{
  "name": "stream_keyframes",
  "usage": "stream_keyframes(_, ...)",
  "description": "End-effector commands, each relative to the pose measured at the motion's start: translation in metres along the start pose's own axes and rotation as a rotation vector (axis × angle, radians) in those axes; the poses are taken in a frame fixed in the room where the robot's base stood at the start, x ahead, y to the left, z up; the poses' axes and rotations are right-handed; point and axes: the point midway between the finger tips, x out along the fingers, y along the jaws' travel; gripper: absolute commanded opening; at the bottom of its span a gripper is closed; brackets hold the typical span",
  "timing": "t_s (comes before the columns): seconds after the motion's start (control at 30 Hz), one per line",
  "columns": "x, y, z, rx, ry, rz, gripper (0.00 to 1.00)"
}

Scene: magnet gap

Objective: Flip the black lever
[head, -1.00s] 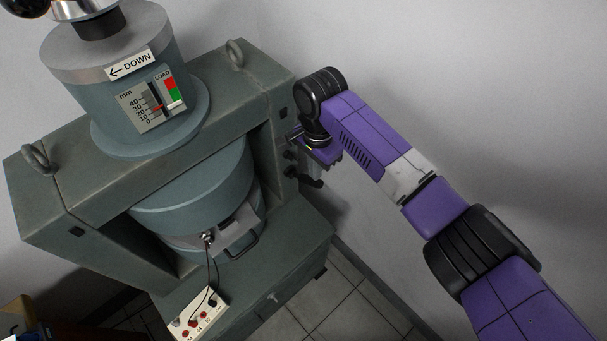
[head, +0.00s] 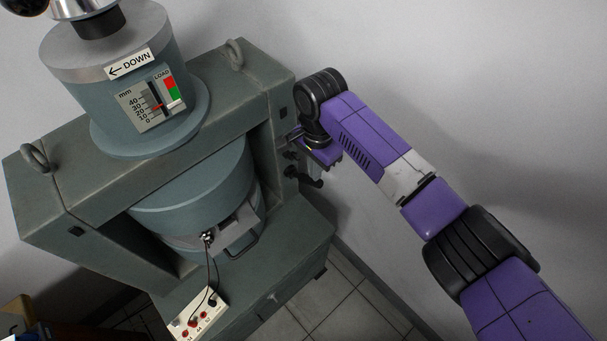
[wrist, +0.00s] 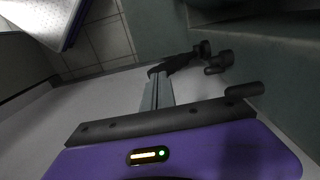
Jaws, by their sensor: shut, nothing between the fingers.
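The black controls are on the right side of the grey-green press frame. A black handle (head: 312,181) sticks out lowest in the head view, with smaller dark knobs (head: 290,163) above it; I cannot tell for certain which is the lever. In the wrist view a black rod (wrist: 245,90) and knobs (wrist: 224,59) show at the right. My gripper (head: 287,139) is shut and empty beside the frame, just above these controls. In the wrist view its fingers (wrist: 160,75) reach toward the knobs. Contact cannot be made out.
The press frame (head: 110,180) stands left of my arm, with a lifting eye (head: 235,52) on top. A load gauge (head: 152,104) is on its cylinder. A white terminal box (head: 196,312) with leads sits on the base. The wall is close behind; open floor (head: 340,300) lies right.

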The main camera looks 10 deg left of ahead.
Motion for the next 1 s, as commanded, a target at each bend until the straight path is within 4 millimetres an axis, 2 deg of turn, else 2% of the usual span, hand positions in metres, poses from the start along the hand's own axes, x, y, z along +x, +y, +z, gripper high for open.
stream_keyframes(1.0, 0.048, 0.0, 0.001, -0.001, -0.001, 0.0, 0.0)
